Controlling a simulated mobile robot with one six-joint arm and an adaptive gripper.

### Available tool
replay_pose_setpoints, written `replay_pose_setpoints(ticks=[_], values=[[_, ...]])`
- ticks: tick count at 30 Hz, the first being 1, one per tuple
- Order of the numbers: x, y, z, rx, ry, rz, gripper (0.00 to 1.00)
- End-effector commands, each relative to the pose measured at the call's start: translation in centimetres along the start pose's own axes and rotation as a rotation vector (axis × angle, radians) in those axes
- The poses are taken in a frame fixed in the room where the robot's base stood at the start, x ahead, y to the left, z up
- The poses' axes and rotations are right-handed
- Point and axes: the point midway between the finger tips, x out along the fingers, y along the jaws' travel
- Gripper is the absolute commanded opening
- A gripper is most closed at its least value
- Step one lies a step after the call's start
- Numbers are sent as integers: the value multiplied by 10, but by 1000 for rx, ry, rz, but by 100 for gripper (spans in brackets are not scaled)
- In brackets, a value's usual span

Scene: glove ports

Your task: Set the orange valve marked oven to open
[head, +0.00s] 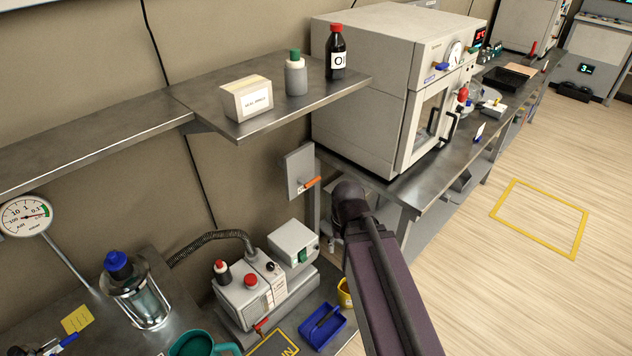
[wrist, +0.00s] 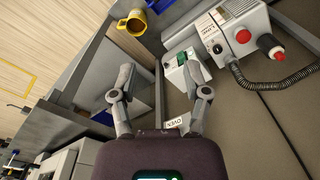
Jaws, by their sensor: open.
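The valve with the orange handle (head: 312,182) sits on a grey wall plate (head: 298,168) below the shelf in the head view. Its handle points right and slightly up, roughly level. A small white label lies by the handle; in the wrist view the label (wrist: 178,122) reads OVEN, beside the base of one finger. The orange handle does not show in the wrist view. My gripper (wrist: 160,68) is open, with nothing seen between its fingers. In the head view my arm largely hides it, just right of the valve.
A steel shelf (head: 140,122) with a box and bottles is above the valve. The oven (head: 372,95) stands on a bench at right. Below are a pump (head: 262,292), a grey box (head: 293,243), a blue tray (head: 322,327) and a yellow mug (wrist: 132,22). Open floor lies right.

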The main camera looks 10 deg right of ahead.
Motion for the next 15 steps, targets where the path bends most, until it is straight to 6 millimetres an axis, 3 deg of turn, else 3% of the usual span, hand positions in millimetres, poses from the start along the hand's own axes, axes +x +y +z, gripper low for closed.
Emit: replay_pose_setpoints(ticks=[8, 15], values=[[39, -16, -44, 62, 132, -125, 61], [72, -31, -105, 186, 312, -308, 61]])
